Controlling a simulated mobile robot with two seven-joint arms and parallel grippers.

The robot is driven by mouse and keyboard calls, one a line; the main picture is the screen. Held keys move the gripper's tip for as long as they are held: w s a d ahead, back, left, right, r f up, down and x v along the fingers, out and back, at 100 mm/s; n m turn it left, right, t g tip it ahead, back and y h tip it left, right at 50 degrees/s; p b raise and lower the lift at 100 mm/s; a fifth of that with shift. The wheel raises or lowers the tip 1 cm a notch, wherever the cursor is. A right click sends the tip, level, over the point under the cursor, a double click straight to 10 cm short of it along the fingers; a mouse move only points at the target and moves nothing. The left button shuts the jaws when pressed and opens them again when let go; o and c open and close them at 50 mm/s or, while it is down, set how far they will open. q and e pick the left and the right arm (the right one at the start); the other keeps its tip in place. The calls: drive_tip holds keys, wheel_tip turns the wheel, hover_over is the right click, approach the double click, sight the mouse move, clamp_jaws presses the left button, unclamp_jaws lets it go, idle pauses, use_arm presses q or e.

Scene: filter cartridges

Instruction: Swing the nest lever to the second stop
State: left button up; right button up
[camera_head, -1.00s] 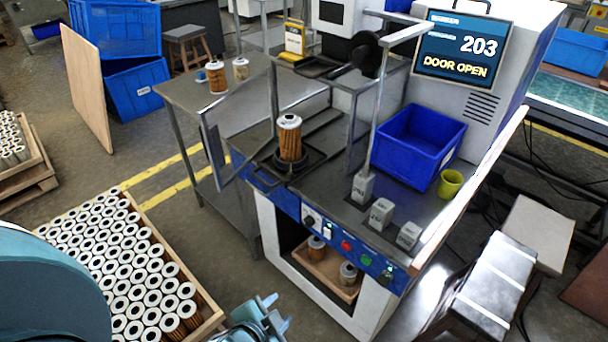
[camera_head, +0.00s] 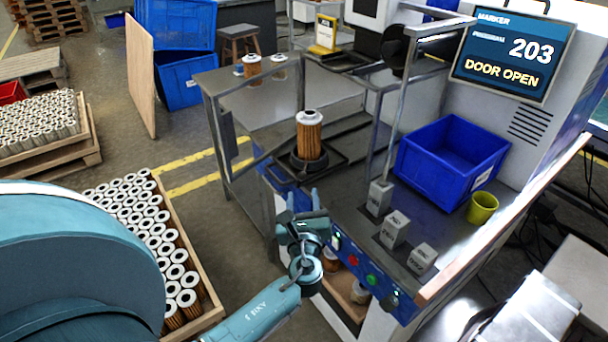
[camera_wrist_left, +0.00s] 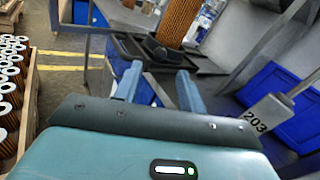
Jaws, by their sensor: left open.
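A filter cartridge (camera_head: 309,136) with a white top and orange pleats stands upright in the dark nest (camera_head: 297,166) on the machine table. The left wrist view shows its lower part (camera_wrist_left: 178,20). In that view a dark rounded part (camera_wrist_left: 154,47) shows at the nest; I cannot tell whether it is the lever's knob. The lever's stops cannot be made out. My left gripper (camera_head: 303,200) is in front of the nest, at the machine's front edge, fingers pointing towards it. Its fingers (camera_wrist_left: 158,76) are apart with nothing between them. My right gripper is not in view.
The open door frame (camera_head: 230,135) stands left of the nest. Numbered grey blocks (camera_head: 395,230), a blue bin (camera_head: 452,158) and a yellow-green cup (camera_head: 482,207) are to the right. The screen (camera_head: 512,55) reads "DOOR OPEN". A crate of cartridges (camera_head: 205,305) is at lower left.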

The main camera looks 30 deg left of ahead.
sight(302, 178)
use_arm(q)
drive_tip(key=x, duration=0.9)
drive_tip(key=shift+c, duration=0.5)
clamp_jaws()
